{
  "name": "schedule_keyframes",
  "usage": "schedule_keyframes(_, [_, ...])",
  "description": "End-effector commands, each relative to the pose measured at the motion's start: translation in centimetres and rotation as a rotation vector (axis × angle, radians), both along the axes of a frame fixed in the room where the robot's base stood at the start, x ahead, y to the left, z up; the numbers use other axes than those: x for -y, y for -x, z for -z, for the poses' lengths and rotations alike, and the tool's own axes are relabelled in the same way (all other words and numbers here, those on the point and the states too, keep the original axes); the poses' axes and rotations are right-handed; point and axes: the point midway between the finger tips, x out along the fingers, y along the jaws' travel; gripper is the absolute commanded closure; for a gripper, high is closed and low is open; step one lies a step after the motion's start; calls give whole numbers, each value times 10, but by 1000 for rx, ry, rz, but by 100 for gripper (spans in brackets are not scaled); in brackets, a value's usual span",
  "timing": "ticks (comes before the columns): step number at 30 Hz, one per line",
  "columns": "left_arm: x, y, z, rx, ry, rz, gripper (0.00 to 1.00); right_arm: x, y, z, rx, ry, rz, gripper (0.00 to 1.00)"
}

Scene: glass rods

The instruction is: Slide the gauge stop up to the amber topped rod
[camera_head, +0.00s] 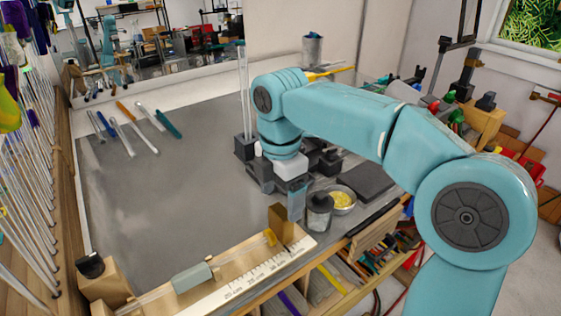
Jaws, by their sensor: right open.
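The gauge is a pale wooden board with a printed scale (252,280) along the table's front edge. A clear rod (232,257) lies along it, its amber top (269,237) at the right end. The gauge stop, an upright brown plate (281,223), stands right by the amber top; I cannot tell whether they touch. A grey-green sleeve or block (192,277) sits around or over the rod. My right gripper (285,186) is open, behind and above the stop and apart from it. Its fingers are partly hidden among dark parts. My left gripper is not in view.
A dark jar (319,211) and a bowl of yellow bits (342,199) stand right of the stop. Upright clear rods (243,95) stand in a dark holder behind my gripper. Several loose rods (122,136) lie at the back left. The middle-left grey tabletop (165,205) is clear.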

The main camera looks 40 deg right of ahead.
Motion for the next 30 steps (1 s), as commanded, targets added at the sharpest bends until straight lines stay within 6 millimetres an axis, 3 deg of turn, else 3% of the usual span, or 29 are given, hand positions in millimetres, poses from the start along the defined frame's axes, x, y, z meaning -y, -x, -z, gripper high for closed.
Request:
schedule_keyframes(3, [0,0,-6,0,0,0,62,-1,-1,-35,4,-1,0,15])
schedule_keyframes(9, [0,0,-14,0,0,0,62,-1,-1,-74,1,-1,-1,15])
schedule_keyframes(15, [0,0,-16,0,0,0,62,-1,0,-88,0,-1,-1,15])
schedule_keyframes(23, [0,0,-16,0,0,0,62,-1,0,-88,-1,0,-1,15])
schedule_keyframes(28, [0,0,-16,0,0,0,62,-2,-2,-88,10,-7,70,70])
schedule_keyframes(30, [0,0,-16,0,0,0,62,-11,-6,-87,24,-52,150,93])
